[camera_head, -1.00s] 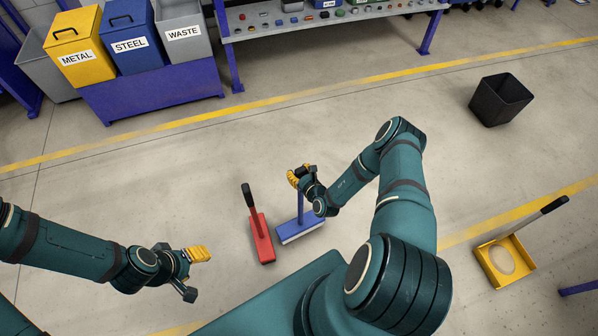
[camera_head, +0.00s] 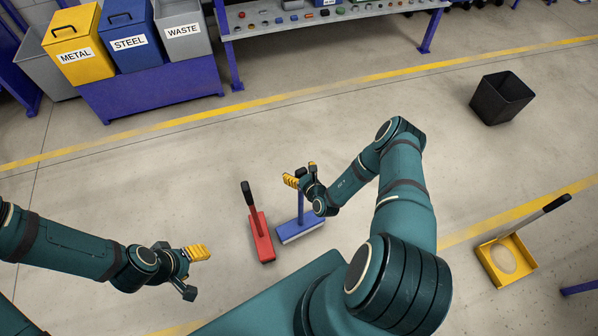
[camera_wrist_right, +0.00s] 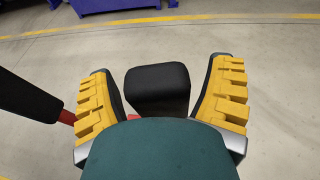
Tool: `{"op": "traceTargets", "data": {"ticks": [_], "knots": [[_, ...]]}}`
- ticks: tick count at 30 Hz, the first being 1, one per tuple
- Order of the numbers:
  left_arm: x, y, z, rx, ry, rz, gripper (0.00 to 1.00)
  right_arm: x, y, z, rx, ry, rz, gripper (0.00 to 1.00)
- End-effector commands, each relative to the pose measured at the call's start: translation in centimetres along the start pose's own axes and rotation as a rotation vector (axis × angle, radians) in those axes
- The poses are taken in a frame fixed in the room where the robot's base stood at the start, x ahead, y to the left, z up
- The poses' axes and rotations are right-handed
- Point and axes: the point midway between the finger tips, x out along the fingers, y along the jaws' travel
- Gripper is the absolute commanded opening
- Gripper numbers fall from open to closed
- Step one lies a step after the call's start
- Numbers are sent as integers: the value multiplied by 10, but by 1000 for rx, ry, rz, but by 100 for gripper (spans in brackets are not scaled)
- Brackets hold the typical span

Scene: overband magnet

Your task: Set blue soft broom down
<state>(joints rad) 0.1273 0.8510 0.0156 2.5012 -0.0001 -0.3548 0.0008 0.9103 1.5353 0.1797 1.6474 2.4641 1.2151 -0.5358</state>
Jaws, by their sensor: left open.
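The blue soft broom (camera_head: 300,230) stands on the floor, its head down and its handle up. The black end of its handle (camera_wrist_right: 158,88) shows between the yellow fingers of my right gripper (camera_wrist_right: 162,95) in the right wrist view, with a gap on both sides. My right gripper (camera_head: 301,177) is open around the top of the handle. My left gripper (camera_head: 196,271) is open and empty at the lower left, apart from the broom.
A red broom (camera_head: 262,238) stands just left of the blue one; its black handle (camera_wrist_right: 25,97) is close to my right gripper. A yellow dustpan (camera_head: 507,262) lies at right. A black bin (camera_head: 500,99) stands farther back. Labelled bins (camera_head: 130,42) stand at upper left.

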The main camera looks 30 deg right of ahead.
Motion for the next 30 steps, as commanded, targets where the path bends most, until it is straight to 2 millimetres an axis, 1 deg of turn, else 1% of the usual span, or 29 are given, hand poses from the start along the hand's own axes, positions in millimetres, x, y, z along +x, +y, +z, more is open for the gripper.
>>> {"op": "traceTargets", "data": {"ticks": [5, 8, 11, 18, 21, 25, 30], "knots": [[0, 0, 0, 0, 0, 0, 55, -4, 0, -1, 0, 4, 0, 80], [0, 0, 0, 0, 0, 0, 55, -15, -1, -1, 0, 3, 0, 80], [0, 0, 0, 0, 0, 0, 55, -32, -1, -1, 2, 4, -1, 80], [0, 0, 0, 0, 0, 0, 55, -81, 0, -1, 2, 3, 0, 80], [0, 0, 0, 0, 0, 0, 55, -98, -1, 0, 1, 3, -1, 80], [0, 0, 0, 0, 0, 0, 55, -112, 0, 0, 0, 1, 0, 80], [0, 0, 0, 0, 0, 0, 55, -120, 0, 0, 0, 1, 0, 80]]}}
